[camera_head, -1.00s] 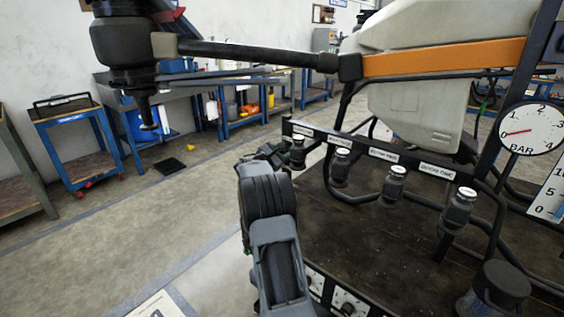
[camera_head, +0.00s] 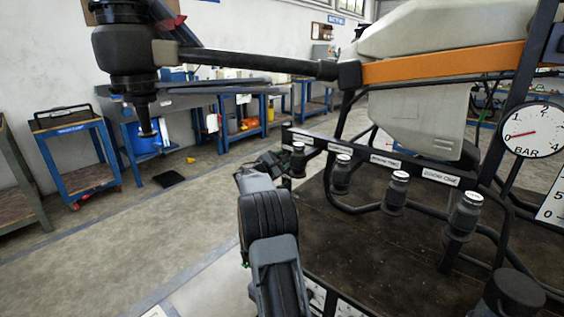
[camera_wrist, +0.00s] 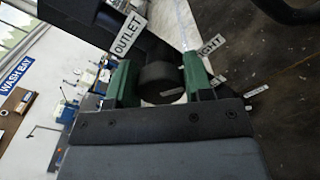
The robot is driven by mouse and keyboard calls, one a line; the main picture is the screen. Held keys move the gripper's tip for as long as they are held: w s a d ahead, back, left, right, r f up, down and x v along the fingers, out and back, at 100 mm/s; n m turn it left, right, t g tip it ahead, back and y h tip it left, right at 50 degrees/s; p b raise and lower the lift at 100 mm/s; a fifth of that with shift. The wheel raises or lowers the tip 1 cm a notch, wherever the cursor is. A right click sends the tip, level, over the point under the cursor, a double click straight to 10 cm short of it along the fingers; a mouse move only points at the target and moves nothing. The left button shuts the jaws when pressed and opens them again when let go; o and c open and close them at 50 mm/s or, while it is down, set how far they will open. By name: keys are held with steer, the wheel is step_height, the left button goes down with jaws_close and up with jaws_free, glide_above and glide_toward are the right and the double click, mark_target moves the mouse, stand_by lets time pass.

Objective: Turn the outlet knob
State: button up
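In the wrist view my gripper (camera_wrist: 162,76) has its two green fingers on either side of a dark round knob (camera_wrist: 160,73). The knob fills most of the gap, and I cannot tell whether both fingers press on it. A white label reading OUTLET (camera_wrist: 128,34) is just above and left of the knob. In the head view my gripper (camera_head: 266,163) is at the far left end of the labelled rail, beside the leftmost nozzle (camera_head: 298,160). Its fingers are too small and dark there to read, and the knob cannot be made out.
The rail (camera_head: 375,160) carries several nozzles and labels above a dark bench top (camera_head: 340,230). A pale tank (camera_head: 420,110) and orange drone arm (camera_head: 440,60) hang above. A pressure gauge (camera_head: 533,130) is at right. Open floor (camera_head: 130,230) and a blue cart (camera_head: 75,150) lie left.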

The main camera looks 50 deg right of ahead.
steer(key=o, duration=0.4)
steer(key=a, duration=0.9)
steer(key=s+a+p, duration=0.1)
steer(key=a, duration=0.3)
steer(key=shift+s+a, duration=0.1)
steer(key=shift+a, duration=0.3)
steer(key=shift+r, duration=0.1)
steer(key=s+a+r+m+y+p, duration=0.3)
steer(key=s+a+r+y+p, duration=0.2)
steer(key=a, duration=0.5)
steer(key=s+a+r+m+t+y+p, duration=0.1)
steer(key=s+a+r+m+y+p, duration=0.2)
steer(key=s+a+r+y+p, duration=0.3)
steer(key=s+a+r+m+t+y+p, duration=0.1)
steer(key=s+a+r+m+y+p, duration=0.3)
steer(key=s+a+p, duration=0.7)
steer(key=shift+s+a+r+y+p, duration=0.1)
steer(key=shift+a+r+y+p, duration=0.2)
steer(key=shift+a+y+p, duration=0.25)
steer(key=shift+a+r+y+p, duration=0.3)
steer(key=shift+a+p, duration=0.25)
steer(key=shift+a, duration=0.2)
steer(key=shift+s+a+r+y+p, duration=0.1)
steer(key=shift+a+r+y+p, duration=0.15)
steer(key=shift+a+y+p, duration=0.3)
steer(key=shift+s+a+m, duration=0.1)
steer(key=shift+a+m, duration=0.2)
steer(key=shift+a, duration=0.15)
steer(key=shift+c, duration=0.4)
